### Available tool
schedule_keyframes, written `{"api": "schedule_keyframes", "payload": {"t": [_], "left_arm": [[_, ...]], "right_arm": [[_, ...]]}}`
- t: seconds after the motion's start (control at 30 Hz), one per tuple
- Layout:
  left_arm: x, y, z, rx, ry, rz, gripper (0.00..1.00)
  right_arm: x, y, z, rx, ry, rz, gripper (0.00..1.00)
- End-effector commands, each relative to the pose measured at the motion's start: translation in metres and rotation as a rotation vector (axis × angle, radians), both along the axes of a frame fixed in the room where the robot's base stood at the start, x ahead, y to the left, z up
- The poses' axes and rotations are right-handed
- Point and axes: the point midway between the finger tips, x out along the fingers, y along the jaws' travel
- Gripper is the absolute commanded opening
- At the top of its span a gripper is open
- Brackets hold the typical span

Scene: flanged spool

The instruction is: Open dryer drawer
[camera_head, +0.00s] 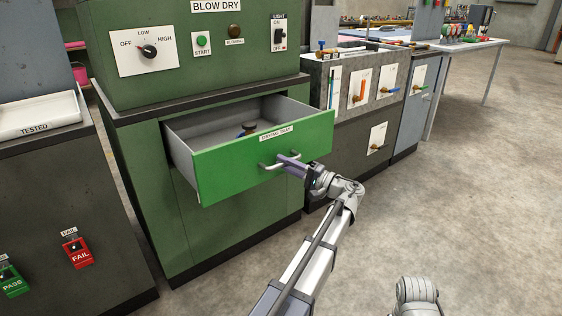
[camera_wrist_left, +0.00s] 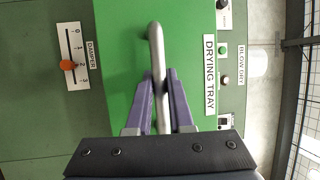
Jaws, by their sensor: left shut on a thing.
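The green dryer drawer (camera_head: 235,167), labelled "DRYING TRAY", stands pulled out of the green dryer cabinet, with its grey inside showing. Its curved metal handle (camera_head: 268,165) is on the front face; it also shows in the left wrist view (camera_wrist_left: 156,42). My left gripper (camera_head: 285,161) is at the handle. In the left wrist view its purple fingers (camera_wrist_left: 160,85) are shut on the handle bar, one on each side. A small brown and blue spool-like item (camera_head: 248,129) lies in the drawer, partly hidden by the drawer front. My right gripper does not show.
The dryer panel (camera_head: 195,45) above has a knob, a start button and a light switch. A grey bench with a "TESTED" tray (camera_head: 40,118) stands at left. Grey units (camera_head: 355,95) with levers stand at right. The concrete floor at right is clear.

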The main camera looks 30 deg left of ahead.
Motion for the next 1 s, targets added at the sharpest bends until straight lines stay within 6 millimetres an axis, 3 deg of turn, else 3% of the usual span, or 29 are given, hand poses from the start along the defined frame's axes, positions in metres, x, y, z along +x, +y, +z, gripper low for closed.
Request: {"api": "schedule_keyframes", "payload": {"t": [0.3,0.77,0.8,1.0], "left_arm": [[-0.008,-0.020,0.000,0.000,0.000,0.000,0.00],[-0.009,-0.023,0.000,0.000,0.001,0.000,0.00],[-0.009,-0.023,0.000,0.000,0.001,0.000,0.22],[-0.009,-0.023,0.000,0.000,0.001,0.000,0.44]], "right_arm": [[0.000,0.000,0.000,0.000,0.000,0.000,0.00],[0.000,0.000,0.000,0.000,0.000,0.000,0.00],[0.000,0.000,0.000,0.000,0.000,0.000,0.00],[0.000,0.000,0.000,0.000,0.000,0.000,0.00]]}}
